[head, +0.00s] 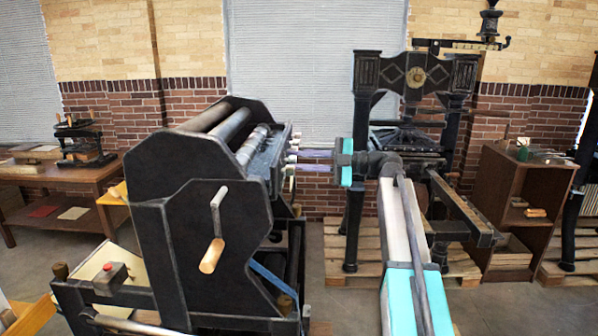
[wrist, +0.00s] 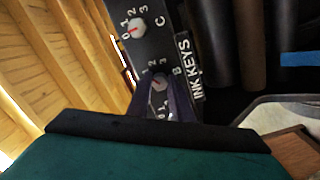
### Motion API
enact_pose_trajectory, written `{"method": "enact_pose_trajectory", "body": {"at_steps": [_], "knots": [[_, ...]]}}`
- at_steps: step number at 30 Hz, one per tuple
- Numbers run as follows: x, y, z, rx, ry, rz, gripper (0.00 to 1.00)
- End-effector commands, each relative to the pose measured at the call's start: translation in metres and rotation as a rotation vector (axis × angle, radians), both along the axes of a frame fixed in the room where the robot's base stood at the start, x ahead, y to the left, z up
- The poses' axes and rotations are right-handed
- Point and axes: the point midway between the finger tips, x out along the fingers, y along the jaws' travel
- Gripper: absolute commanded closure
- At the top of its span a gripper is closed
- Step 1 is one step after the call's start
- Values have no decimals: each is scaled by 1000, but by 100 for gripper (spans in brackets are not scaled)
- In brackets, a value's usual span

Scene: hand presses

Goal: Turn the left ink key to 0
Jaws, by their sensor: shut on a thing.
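The ink key panel (wrist: 152,50) shows in the wrist view as a dark plate with white lettering and a row of light grey knobs. The ink key marked C (wrist: 135,29) has a red pointer mark and is clear of my gripper. My gripper (wrist: 161,88) has its two purplish fingers on either side of the ink key marked B (wrist: 160,82) and is shut on it. Part of another dial's numbers shows between the fingers; its knob is hidden. In the head view my gripper (head: 316,154) reaches left to the press's key side.
The black press (head: 210,225) with a wooden-handled crank (head: 212,255) stands left of my arm. Another hand press (head: 360,190) stands behind my arm on a pallet. A brown shelf (head: 520,215) is at the right, and a wooden table (head: 60,178) is at the left.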

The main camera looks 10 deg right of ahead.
Motion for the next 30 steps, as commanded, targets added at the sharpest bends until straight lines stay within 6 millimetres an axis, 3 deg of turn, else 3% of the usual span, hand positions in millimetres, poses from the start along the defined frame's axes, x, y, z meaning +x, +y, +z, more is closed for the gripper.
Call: {"method": "enact_pose_trajectory", "body": {"at_steps": [30], "knots": [[1,-1,-6,-201,-748,1,100]]}}
